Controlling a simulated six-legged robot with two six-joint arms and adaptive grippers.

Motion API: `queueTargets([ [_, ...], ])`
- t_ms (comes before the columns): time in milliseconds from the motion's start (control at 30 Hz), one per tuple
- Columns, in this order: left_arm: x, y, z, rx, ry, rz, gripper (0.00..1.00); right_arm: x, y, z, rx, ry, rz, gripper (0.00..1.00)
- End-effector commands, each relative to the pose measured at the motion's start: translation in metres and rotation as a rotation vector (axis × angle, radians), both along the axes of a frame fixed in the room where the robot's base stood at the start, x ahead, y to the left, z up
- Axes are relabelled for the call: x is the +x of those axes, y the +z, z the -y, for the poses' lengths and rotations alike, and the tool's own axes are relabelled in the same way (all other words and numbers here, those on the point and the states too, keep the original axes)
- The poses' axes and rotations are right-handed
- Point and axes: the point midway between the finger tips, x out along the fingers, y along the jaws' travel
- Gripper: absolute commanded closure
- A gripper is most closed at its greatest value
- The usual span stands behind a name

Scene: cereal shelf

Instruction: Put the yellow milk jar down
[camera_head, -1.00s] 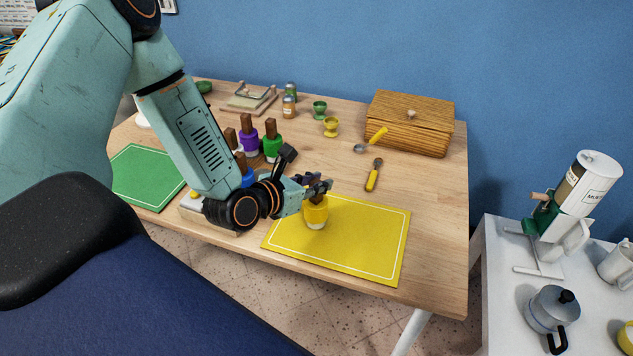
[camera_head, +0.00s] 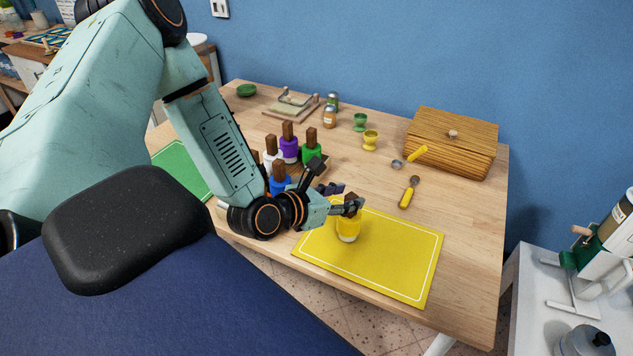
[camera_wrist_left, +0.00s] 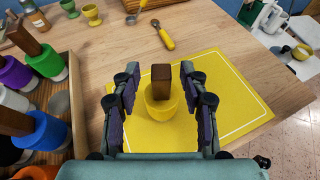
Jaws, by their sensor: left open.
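The yellow milk jar (camera_head: 348,229), with a brown stopper, stands upright on the left part of the yellow mat (camera_head: 405,258). In the wrist view the jar (camera_wrist_left: 160,107) and its stopper (camera_wrist_left: 161,80) are between the fingers of my left gripper (camera_wrist_left: 160,95). Those fingers are open, with a gap on each side of the jar. In the head view my left gripper (camera_head: 342,205) is at the jar's upper part and partly covers it. My right gripper is not in view.
Purple (camera_head: 289,149), green (camera_head: 312,152) and blue (camera_head: 279,184) jars stand left of the mat. A yellow-handled scoop (camera_head: 409,193) lies behind it. A wooden bread box (camera_head: 452,143) is at the back right. The right part of the mat is clear.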

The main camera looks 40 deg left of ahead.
Motion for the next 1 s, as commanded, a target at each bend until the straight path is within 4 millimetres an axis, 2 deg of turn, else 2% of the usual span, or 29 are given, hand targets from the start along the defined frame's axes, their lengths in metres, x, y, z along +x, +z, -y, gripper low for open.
queueTargets([
  [700, -0.070, 0.032, -0.012, -0.003, 0.004, -0.003, 0.56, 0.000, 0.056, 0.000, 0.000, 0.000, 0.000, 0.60],
  [1000, -0.083, 0.036, -0.012, 0.007, -0.006, -0.003, 0.56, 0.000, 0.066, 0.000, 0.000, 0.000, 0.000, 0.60],
])
